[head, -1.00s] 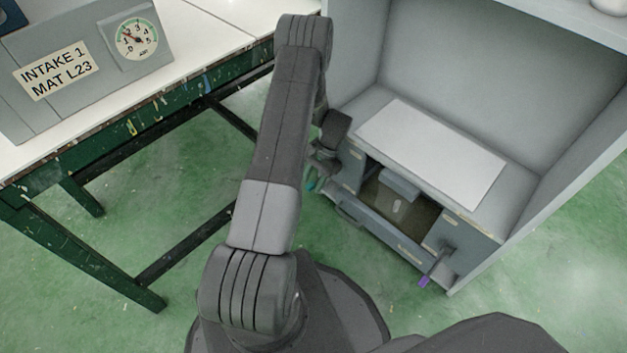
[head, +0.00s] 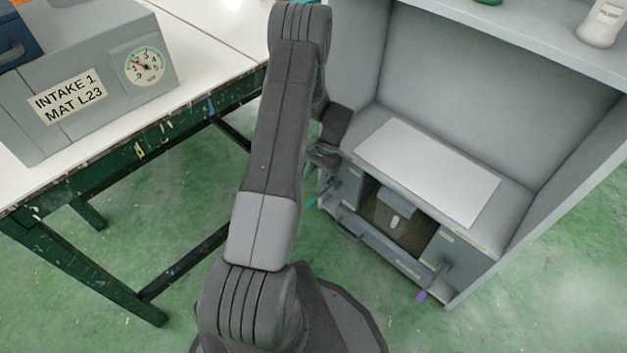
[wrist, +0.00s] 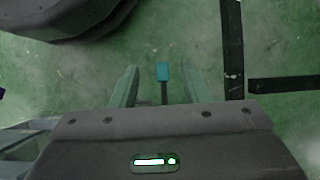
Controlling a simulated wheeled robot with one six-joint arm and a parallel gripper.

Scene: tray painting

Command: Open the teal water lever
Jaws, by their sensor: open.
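The teal lever shows in the wrist view as a teal tip (wrist: 163,70) on a dark stem, between the two fingers of my gripper (wrist: 160,84). The fingers stand apart on either side of it, and I see no contact. In the head view a small teal tip (head: 312,202) shows at the left front corner of the grey booth's base. My gripper (head: 325,165) is beside that corner there, largely hidden behind my arm. How far the lever is turned is hard to tell.
A purple-tipped lever (head: 421,295) sticks out at the booth's right front. A white sheet (head: 428,172) lies in the booth above an open recess (head: 378,212). A green-framed table (head: 190,130) at left carries a grey box (head: 60,130) with a gauge (head: 144,68).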

